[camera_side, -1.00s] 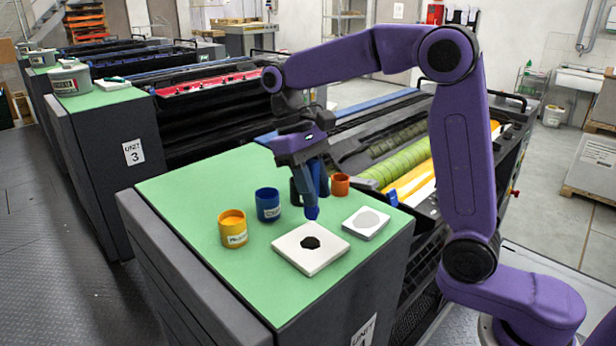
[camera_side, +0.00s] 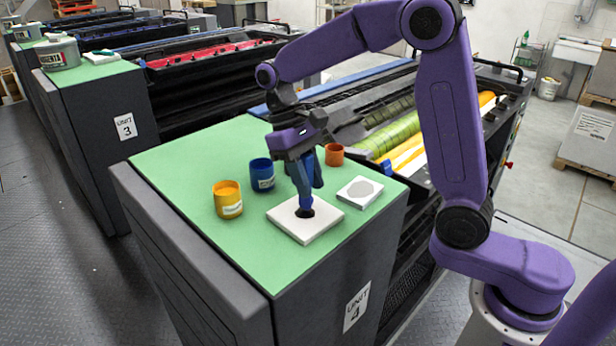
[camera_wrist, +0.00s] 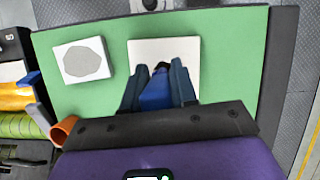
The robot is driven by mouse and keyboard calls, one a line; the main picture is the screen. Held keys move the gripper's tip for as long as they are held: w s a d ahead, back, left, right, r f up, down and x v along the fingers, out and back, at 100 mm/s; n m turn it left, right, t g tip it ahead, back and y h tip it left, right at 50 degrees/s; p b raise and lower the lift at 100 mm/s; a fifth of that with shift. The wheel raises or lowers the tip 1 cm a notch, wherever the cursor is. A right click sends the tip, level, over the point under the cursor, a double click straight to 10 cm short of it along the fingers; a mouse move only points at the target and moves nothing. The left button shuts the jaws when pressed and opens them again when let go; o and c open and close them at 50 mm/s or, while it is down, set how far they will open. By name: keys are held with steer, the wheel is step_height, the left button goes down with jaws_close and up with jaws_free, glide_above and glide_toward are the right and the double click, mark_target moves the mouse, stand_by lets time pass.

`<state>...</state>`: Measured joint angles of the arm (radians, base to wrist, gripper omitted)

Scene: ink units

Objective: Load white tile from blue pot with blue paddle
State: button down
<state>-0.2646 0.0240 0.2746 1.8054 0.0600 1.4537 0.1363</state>
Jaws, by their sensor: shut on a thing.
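My gripper (camera_side: 305,176) is shut on the blue paddle (camera_side: 306,200), which points down. The paddle's tip is at the black patch in the middle of a white tile (camera_side: 284,219); I cannot tell whether it touches. The paddle hides part of the patch. In the wrist view the paddle (camera_wrist: 157,97) sits between my fingers, over the white tile (camera_wrist: 148,48). The blue pot (camera_side: 262,175), with a white label, stands left of my gripper; its inside is hard to see. A second, smaller white tile (camera_side: 353,199) with a grey round patch lies to the right.
A yellow pot (camera_side: 227,200) stands at the left and an orange pot (camera_side: 334,155) behind my gripper. The green top (camera_side: 179,166) is clear at the left. Press rollers (camera_side: 390,134) lie beyond it.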

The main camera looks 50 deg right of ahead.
mark_target(306, 155)
steer(key=shift+f, duration=0.65)
stand_by(1.4)
steer(key=shift+r, duration=2.6)
